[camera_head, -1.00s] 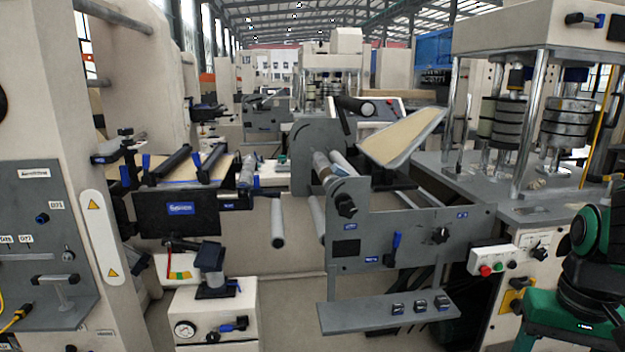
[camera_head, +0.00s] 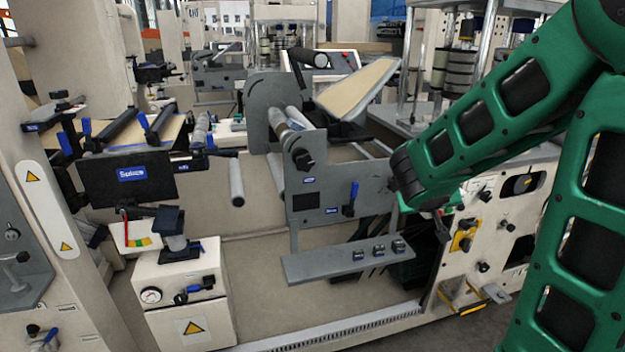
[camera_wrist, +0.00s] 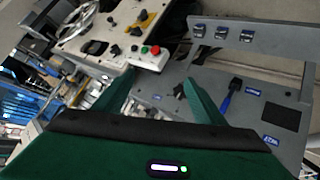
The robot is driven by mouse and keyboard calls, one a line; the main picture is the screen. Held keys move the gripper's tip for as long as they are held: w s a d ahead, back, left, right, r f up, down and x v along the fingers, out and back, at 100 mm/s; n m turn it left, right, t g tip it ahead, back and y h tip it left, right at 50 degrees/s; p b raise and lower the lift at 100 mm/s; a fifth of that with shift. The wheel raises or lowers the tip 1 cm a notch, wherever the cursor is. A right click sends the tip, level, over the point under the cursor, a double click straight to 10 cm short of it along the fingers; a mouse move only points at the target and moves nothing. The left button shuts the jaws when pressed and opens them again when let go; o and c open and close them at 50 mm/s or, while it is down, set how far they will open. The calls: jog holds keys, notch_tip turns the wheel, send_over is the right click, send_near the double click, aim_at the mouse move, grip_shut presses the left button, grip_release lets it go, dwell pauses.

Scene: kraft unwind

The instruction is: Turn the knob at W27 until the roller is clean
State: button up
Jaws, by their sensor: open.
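A grey side plate (camera_head: 335,190) of the machine stands mid-picture in the head view. A black knob (camera_head: 303,160) sits on its upper left, by the roller ends. A blue-handled lever (camera_head: 350,198) is lower right. The blue lever (camera_wrist: 228,97) is right of the fingers.
A grey shelf (camera_head: 340,262) with several small dark blocks juts out below the plate. A control box with red and green buttons (camera_wrist: 150,50) is near the fingers in the wrist view. A cream cabinet with a gauge (camera_head: 185,295) stands at left.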

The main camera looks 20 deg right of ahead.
jog(key=w+a+r+n+t, duration=0.3)
jog(key=w+a+n+t, duration=0.2)
jog(key=w+a, duration=0.5)
jog(key=n+t+y, duration=0.5)
jog(key=n+y, duration=0.2)
jog(key=y, duration=0.1)
send_near(306, 164)
jog(key=w, duration=0.1)
jog(key=shift+m, duration=0.3)
jog(key=shift+w+f, duration=0.15)
jog(key=shift+w, duration=4.9)
